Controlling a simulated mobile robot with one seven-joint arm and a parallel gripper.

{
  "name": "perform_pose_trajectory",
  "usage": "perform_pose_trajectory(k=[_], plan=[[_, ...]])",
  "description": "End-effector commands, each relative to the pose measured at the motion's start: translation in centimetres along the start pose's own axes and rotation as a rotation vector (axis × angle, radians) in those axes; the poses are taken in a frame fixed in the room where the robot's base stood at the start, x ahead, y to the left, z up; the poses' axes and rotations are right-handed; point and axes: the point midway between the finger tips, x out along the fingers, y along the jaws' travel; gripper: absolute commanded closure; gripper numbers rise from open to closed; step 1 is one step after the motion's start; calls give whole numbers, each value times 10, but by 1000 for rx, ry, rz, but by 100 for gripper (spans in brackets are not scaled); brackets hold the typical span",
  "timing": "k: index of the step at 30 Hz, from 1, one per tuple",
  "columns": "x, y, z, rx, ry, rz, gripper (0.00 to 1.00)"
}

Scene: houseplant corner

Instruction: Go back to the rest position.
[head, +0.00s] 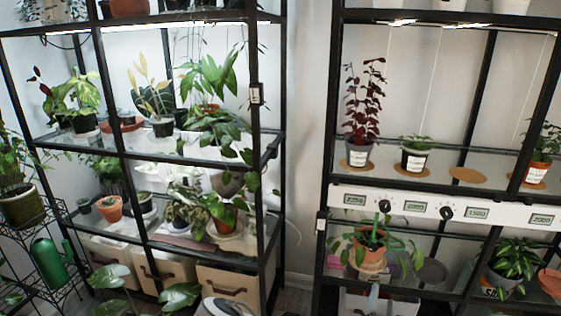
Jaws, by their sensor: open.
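My gripper does not show in the head view. The head view looks onto two black-framed shelf racks, the left rack (274,150) and the right rack (328,130). On the right rack's middle shelf, a dark red plant (366,100), a small green plant in a black pot with a white label (415,154) and a green plant in an orange pot (540,155) stand on round cork coasters. One cork coaster (468,175) between them is bare.
Lower down are a plant in an orange pot (372,240) and a variegated plant (508,262). A green watering can (50,263) sits at far left. Wall (305,130) shows between the racks.

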Motion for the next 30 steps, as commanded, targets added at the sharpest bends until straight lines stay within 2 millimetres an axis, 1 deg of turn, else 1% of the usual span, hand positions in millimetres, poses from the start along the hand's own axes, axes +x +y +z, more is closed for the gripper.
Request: perform_pose_trajectory(k=[3,7,11,14,17,20,25,30], plan=[[0,-10,1,205,-24,-145,33],[-6,-19,-5,420,-37,-299,33],[-14,-20,-13,628,-43,-442,33],[-21,-14,-20,782,-42,-544,33],[-29,-4,-27,929,-34,-639,33],[-38,11,-32,1067,-22,-729,33],[-54,45,-34,1279,12,-868,33],[-74,85,-26,1461,56,-990,33]])
